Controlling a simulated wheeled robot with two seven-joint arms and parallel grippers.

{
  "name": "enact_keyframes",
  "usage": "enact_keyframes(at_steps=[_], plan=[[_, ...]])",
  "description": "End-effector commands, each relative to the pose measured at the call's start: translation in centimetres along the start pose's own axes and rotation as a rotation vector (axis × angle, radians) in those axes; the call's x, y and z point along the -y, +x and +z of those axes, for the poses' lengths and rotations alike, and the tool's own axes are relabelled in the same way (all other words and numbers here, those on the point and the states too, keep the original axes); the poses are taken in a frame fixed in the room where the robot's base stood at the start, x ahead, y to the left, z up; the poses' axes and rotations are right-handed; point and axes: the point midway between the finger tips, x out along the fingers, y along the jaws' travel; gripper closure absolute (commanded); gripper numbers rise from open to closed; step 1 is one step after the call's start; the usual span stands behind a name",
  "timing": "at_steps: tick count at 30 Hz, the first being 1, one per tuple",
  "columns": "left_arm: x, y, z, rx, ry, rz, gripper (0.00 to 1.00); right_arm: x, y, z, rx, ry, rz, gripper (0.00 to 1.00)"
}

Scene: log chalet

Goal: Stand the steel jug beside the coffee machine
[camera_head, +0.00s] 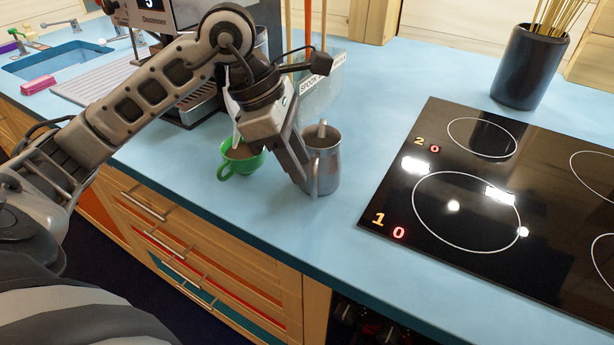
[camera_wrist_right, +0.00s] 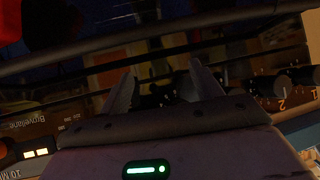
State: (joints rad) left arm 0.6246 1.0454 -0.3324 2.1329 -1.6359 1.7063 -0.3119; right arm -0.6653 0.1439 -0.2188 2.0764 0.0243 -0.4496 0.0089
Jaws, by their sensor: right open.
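The steel jug (camera_head: 327,165) stands upright on the blue counter, its handle facing the front. My left gripper (camera_head: 298,178) reaches down at the jug's left side, its fingertips close to the handle. Whether they touch or grip it, I cannot tell. The coffee machine (camera_head: 154,18) stands at the back left, partly hidden by my left arm. In the right wrist view my right gripper (camera_wrist_right: 162,68) is open, with nothing between its fingers. It is not seen in the head view.
A green cup (camera_head: 241,161) stands just left of the left gripper. The black hob (camera_head: 470,200) lies right of the jug. A holder (camera_head: 322,80) stands behind the jug, and a dark pot of dry sticks (camera_head: 527,68) at the back right. The counter (camera_head: 285,222) in front is clear.

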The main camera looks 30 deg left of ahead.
Motion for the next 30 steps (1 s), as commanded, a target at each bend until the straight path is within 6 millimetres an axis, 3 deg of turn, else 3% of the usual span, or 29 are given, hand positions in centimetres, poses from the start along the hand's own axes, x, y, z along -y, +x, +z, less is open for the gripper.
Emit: enact_keyframes(at_steps=[6,11,30], plan=[[0.0,-4.6,0.0,0.0,0.0,0.003,0.7,-0.1,-0.1,0.2,0.006,-0.007,-0.001,0.36],[0.0,-6.3,0.0,0.0,-0.001,0.002,0.7,-0.2,-0.2,0.3,0.009,-0.011,-0.001,0.36],[0.0,-6.8,0.0,-0.001,0.0,-0.001,0.7,-0.1,-0.1,0.3,0.008,-0.005,0.0,0.36]])
